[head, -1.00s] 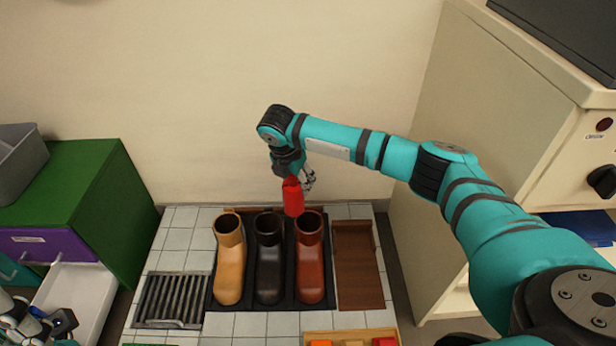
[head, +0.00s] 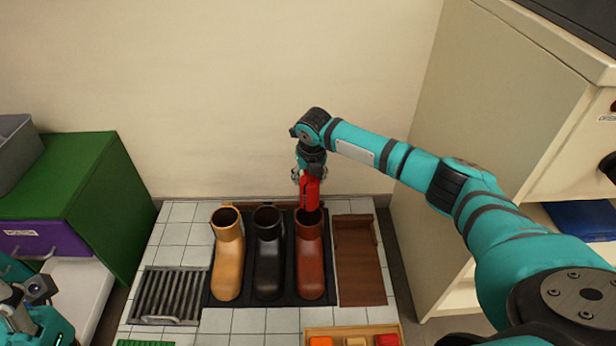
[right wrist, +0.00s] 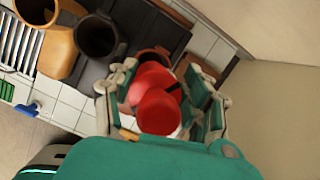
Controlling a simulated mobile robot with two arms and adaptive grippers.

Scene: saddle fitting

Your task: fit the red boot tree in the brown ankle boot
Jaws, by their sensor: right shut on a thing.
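The red boot tree (head: 310,195) hangs upright from my right gripper (head: 311,178), which is shut on it. It is directly over the reddish-brown ankle boot (head: 311,265), the rightmost of three boots. The tree's lower end overlaps the boot's opening in the head view; I cannot tell whether it has entered. In the right wrist view the red tree (right wrist: 158,105) sits between the fingers (right wrist: 165,100) and covers most of the brown boot's rim (right wrist: 150,53). My left gripper (head: 32,292) is at the lower left, away from the boots; its jaws are unclear.
A black boot (head: 267,262) and a tan boot (head: 228,262) stand to the left on the same dark tray (head: 248,297). A brown wooden stand (head: 358,265) is close on the right. A ribbed grey rack (head: 170,293) lies left, and a wooden box (head: 352,331) in front. A wall rises behind.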

